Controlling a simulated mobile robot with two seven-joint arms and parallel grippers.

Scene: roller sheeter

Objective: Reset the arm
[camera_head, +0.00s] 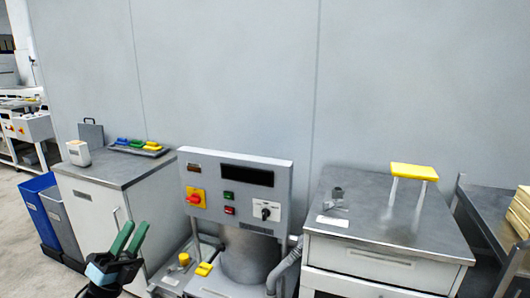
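My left gripper (136,226) is at the lower left of the head view, in front of the white cabinet with the grey top (115,172). Its two green fingers point up and to the right, with a gap between their tips. It is open and nothing shows between the fingers. My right gripper is not in view.
The control panel (235,190) with a red knob and a dark display stands right of the gripper. Blue and grey bins (38,205) stand at left. A right-hand cabinet (385,215) carries a yellow-topped stand (413,171). Open floor shows at far left.

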